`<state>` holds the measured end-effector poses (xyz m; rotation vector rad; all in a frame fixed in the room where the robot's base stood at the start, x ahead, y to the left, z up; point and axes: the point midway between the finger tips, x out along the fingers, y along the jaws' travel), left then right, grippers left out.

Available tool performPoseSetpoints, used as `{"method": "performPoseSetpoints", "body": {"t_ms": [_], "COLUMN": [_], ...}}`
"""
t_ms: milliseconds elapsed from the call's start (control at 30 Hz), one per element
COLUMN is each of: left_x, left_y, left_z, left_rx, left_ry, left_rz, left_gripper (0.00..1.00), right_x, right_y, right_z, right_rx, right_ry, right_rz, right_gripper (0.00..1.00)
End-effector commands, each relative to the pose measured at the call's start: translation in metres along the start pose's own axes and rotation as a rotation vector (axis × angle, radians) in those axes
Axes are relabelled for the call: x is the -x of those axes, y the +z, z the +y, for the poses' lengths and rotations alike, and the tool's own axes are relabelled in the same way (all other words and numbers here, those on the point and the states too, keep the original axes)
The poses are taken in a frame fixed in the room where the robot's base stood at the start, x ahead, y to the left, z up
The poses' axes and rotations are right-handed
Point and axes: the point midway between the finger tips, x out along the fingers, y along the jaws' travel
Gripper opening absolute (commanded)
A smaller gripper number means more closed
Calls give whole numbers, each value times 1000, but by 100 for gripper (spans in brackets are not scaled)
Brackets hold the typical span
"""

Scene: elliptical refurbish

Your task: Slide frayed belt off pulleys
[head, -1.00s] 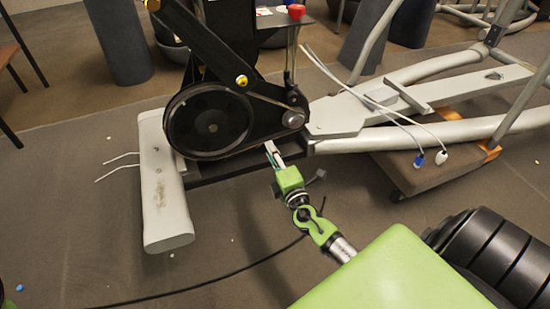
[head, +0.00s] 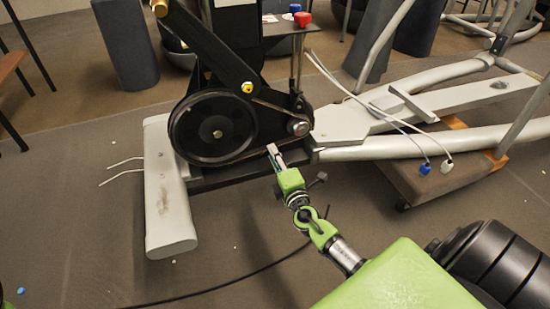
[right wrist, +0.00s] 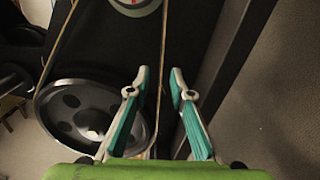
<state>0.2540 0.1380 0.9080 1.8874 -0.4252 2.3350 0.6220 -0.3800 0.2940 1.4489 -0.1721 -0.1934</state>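The large black pulley (head: 205,142) is on the left of the elliptical's black frame, and the small pulley (head: 299,128) is to its right. The thin tan belt (right wrist: 162,50) runs between the pulleys; one run passes between my right gripper's fingers in the right wrist view. The large pulley (right wrist: 65,112) and small pulley (right wrist: 136,3) show there too. My right gripper (head: 272,149) is at the belt's lower run, below and between the pulleys. Its fingers (right wrist: 160,75) are open, with a gap on both sides of the belt. My left gripper is out of view.
The white foot bar (head: 167,205) stands left of the pulleys. White rails (head: 400,147) extend right, over a brown wheeled platform (head: 430,178). Cables with blue and white plugs hang there. A black cable lies on the floor. The floor in front is mostly clear.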

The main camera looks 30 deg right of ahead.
Motion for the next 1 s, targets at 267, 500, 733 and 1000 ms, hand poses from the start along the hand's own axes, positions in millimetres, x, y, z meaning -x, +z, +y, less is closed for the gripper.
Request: {"method": "performPoseSetpoints", "body": {"t_ms": [267, 500, 733, 1000], "left_x": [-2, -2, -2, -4], "left_y": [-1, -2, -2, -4], "left_z": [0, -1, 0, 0], "left_rx": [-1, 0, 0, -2], "left_ry": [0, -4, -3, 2], "left_rz": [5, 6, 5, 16], "left_gripper": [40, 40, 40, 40], "right_x": [0, -1, -5, -11], "right_y": [0, 0, 0, 0], "right_z": [0, 0, 0, 0], "right_rx": [1, 0, 1, -1], "right_ry": [0, 0, 0, 0], "right_rz": [0, 0, 0, 1], "right_gripper": [21, 21, 21, 21]}}
